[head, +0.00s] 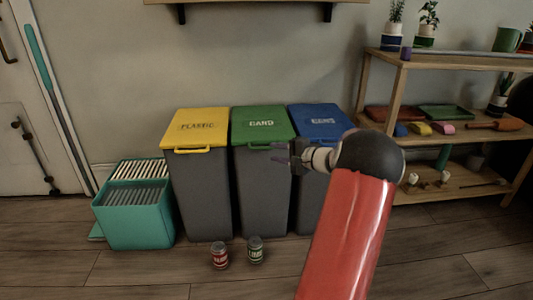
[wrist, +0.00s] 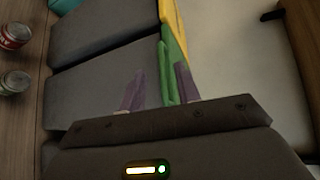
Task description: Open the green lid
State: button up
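The green lid (head: 262,123) is shut on the middle grey bin (head: 263,190), lettered in white, with a green handle (head: 258,148) along its front edge. My gripper (head: 278,152) is in front of the bins, just right of that handle. In the wrist view my gripper's two purple fingers (wrist: 160,70) are apart, and the green handle (wrist: 163,72) shows between them. I cannot tell whether the fingers reach past the handle or touch it. Nothing is held.
A yellow-lidded bin (head: 197,130) stands at left, and a blue-lidded bin (head: 318,118) at right is partly hidden by my arm. Two cans, red (head: 219,256) and green (head: 255,250), stand on the floor. A teal crate (head: 135,210) and a wooden shelf (head: 440,60) flank the bins.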

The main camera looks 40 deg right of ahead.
aim_at(269, 148)
jog(key=shift+m+t+h, duration=0.4)
jog(key=shift+m, duration=0.1)
jog(key=w, duration=0.2)
jog(key=w+d+f, duration=0.1)
jog(key=w, duration=0.3)
jog(key=shift+w+d+f, duration=0.35)
jog(key=shift+d+f, duration=0.05)
grip_shut()
